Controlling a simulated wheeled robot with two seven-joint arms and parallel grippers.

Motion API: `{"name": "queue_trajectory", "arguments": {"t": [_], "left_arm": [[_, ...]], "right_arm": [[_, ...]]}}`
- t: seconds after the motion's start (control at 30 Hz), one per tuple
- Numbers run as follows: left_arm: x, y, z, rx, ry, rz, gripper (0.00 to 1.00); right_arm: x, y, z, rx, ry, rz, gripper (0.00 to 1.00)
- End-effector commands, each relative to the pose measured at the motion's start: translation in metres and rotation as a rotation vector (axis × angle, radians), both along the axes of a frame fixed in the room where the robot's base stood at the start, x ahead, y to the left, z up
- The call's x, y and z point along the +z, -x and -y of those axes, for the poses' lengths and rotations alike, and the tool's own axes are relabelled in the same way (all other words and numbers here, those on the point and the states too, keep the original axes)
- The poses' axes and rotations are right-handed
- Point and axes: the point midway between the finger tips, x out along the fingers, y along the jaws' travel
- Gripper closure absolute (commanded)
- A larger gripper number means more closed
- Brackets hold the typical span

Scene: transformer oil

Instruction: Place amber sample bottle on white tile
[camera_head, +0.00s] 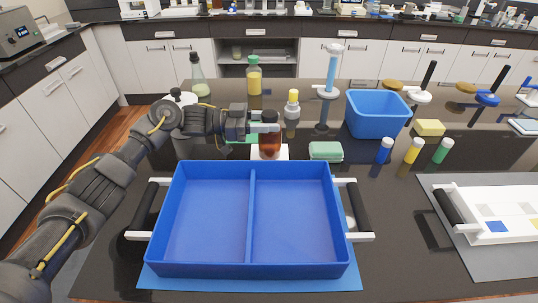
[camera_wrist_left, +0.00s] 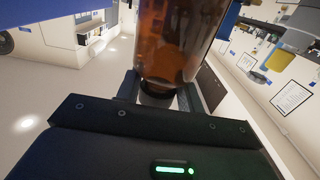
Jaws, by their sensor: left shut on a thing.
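The amber sample bottle (camera_head: 270,143), dark-capped and upright, is in the middle of the head view, behind the blue divided tray. My left gripper (camera_head: 266,121) is shut on it near the cap. The white tile (camera_head: 285,153) shows on both sides of the bottle's lower part. The bottle is over or on the tile; I cannot tell whether its base touches. In the left wrist view the amber bottle (camera_wrist_left: 175,40) fills the upper middle, its dark neck end between the fingers (camera_wrist_left: 158,92). My right gripper is not in view.
The blue divided tray (camera_head: 251,215) with side handles stands in front. A green sponge (camera_head: 326,150) lies right of the tile. A blue bin (camera_head: 377,114), small capped vials (camera_head: 414,151) and a white dropper bottle (camera_head: 292,104) stand nearby. A yellow-liquid bottle (camera_head: 254,80) stands behind.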

Motion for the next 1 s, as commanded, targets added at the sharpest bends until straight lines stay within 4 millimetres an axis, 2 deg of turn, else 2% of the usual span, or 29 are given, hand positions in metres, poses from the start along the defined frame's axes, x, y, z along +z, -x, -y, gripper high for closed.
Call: {"name": "queue_trajectory", "arguments": {"t": [0.63, 0.67, 0.83, 1.0], "left_arm": [[-0.0054, -0.0002, 0.0001, 0.0, 0.002, 0.002, 1.0], [-0.0044, -0.0002, 0.0001, 0.0, 0.002, 0.002, 0.59], [-0.0046, -0.0001, 0.0001, 0.0, 0.001, 0.001, 0.37], [-0.0049, -0.0001, 0.0001, 0.0, 0.001, 0.001, 0.37]], "right_arm": [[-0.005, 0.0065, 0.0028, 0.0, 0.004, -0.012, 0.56], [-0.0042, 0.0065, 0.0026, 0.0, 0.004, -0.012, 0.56], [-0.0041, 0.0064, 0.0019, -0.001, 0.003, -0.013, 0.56], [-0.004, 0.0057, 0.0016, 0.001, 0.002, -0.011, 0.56]]}}
